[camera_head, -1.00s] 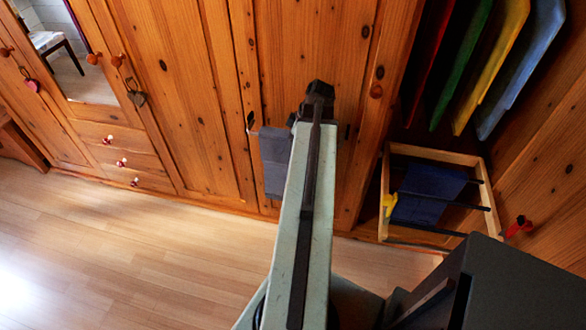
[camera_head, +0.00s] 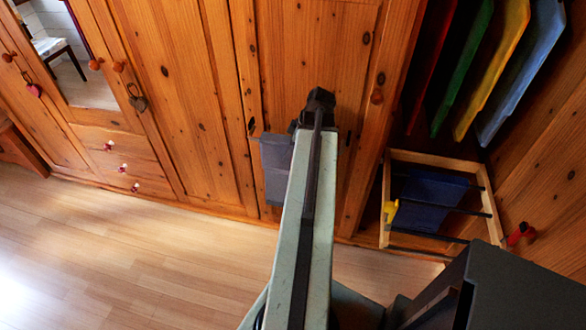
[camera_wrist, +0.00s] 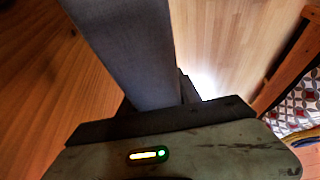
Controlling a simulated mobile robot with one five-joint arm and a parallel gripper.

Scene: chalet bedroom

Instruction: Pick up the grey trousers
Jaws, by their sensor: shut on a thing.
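The grey trousers (camera_head: 276,168) hang folded just left of my arm in the head view, in front of the wooden wardrobe doors. They also fill the upper middle of the wrist view (camera_wrist: 125,45) as a long grey strip of cloth. My gripper (camera_wrist: 165,112) is shut on the trousers; the cloth runs into the dark jaws. In the head view the jaws are hidden by my arm.
The wardrobe (camera_head: 190,90) stands close in front. At right is an open compartment with hanging coloured garments (camera_head: 490,70) and a pulled-out wooden rack (camera_head: 435,158) with dark blue cloth (camera_head: 430,200). The floor (camera_head: 120,250) at left is clear.

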